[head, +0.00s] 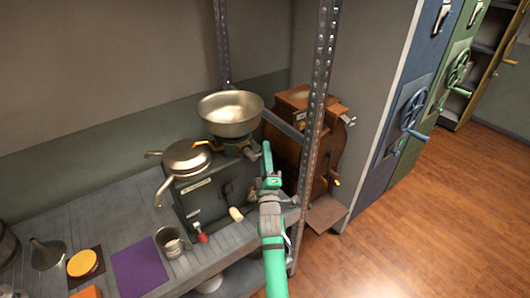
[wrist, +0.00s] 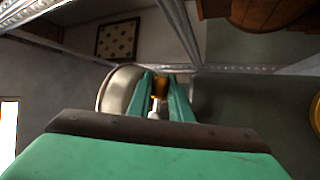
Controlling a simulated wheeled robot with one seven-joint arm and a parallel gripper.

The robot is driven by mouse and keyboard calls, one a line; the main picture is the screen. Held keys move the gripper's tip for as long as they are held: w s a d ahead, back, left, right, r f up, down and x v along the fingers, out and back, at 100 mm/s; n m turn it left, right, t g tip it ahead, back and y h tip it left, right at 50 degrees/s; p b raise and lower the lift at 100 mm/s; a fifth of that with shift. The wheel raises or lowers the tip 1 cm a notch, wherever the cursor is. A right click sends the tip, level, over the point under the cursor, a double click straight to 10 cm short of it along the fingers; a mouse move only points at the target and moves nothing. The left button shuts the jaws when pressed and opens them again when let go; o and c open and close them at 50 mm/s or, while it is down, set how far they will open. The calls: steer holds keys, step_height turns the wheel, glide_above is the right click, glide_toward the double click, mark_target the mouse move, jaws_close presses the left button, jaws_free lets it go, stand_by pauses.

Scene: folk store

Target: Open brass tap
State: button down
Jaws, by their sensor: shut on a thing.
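A dark green boxy machine (head: 207,206) stands on the grey shelf with a metal bowl (head: 231,113) above its right end. My green gripper (head: 266,150) reaches up to the fittings just below the bowl's right side. In the wrist view my gripper (wrist: 160,88) has its two fingers closed around a small brass piece, the brass tap (wrist: 159,84), with a pale metal part just below it. The bowl's rounded side (wrist: 119,88) is close left of the fingers. The fingers hide much of the tap, and its turn angle cannot be told.
A perforated metal post (head: 314,120) stands close right of my gripper, with a wooden cabinet machine (head: 296,130) behind it. A lidded pan (head: 187,158) sits left of the bowl. A cup (head: 172,243) and purple mat (head: 139,267) lie front left. The floor at right is clear.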

steer(key=m+g, duration=0.1)
steer(key=f+m+h, duration=0.1)
steer(key=m, duration=0.1)
steer(key=f+m+g+h, duration=0.1)
steer(key=m, duration=0.1)
steer(key=shift+s+a+g, duration=0.15)
steer(key=shift+a+g, duration=0.1)
steer(key=shift+g, duration=0.05)
steer(key=shift+s+a+f+m+g, duration=0.3)
steer(key=shift+f+m+g, duration=0.1)
steer(key=shift+m+g, duration=0.6)
steer(key=shift+s+a+f+m+g, duration=0.2)
steer(key=shift+a+f+m+g, duration=0.15)
steer(key=shift+m+g, duration=0.65)
steer(key=shift+s+a+f+m+g, duration=0.25)
steer(key=shift+f+m+g, duration=0.25)
steer(key=shift+m, duration=0.8)
steer(key=c, duration=1.6)
jaws_free()
steer(key=shift+r, duration=0.1)
steer(key=shift+a, duration=0.1)
